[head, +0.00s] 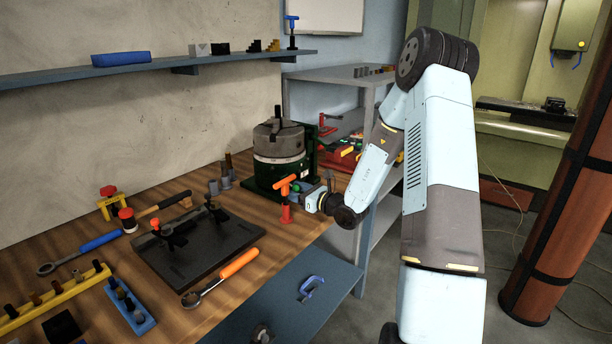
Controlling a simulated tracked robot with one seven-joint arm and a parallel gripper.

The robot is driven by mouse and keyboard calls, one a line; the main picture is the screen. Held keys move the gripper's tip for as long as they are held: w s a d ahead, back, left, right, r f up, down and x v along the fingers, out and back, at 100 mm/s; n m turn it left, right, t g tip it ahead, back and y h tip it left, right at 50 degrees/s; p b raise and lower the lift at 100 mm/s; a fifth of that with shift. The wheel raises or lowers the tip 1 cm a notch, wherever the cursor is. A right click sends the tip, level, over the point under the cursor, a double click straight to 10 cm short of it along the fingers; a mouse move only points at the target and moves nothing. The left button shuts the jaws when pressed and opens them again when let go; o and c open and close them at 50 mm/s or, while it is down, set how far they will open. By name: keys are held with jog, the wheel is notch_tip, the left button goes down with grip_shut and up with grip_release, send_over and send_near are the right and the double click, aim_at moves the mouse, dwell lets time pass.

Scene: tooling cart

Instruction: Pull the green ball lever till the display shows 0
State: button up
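A machine with a grey chuck (279,137) on top and a dark green base (264,181) stands at the far right end of the wooden bench. No display reading can be made out on it. My gripper (303,191) is at the right front of this machine, just behind or beside an orange-handled red clamp (286,199). The fingers are small and partly hidden, so I cannot tell whether they are open or shut, or whether they touch anything. A green ball lever cannot be clearly picked out; it may be hidden around my gripper and the clamp.
A black fixture plate (193,252) with clamps lies mid-bench. An orange-handled wrench (221,277), a blue-handled wrench (81,253) and a yellow rack (54,297) lie around it. A grey shelf unit (345,76) with red items stands behind my arm. A brown column (561,200) stands at right.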

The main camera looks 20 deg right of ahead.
jog(key=shift+o, duration=0.2)
jog(key=shift+d, duration=0.15)
jog(key=shift+s+d+r, duration=0.1)
jog(key=shift+s+d, duration=0.05)
jog(key=shift+s, duration=0.05)
jog(key=shift+v, duration=3.2)
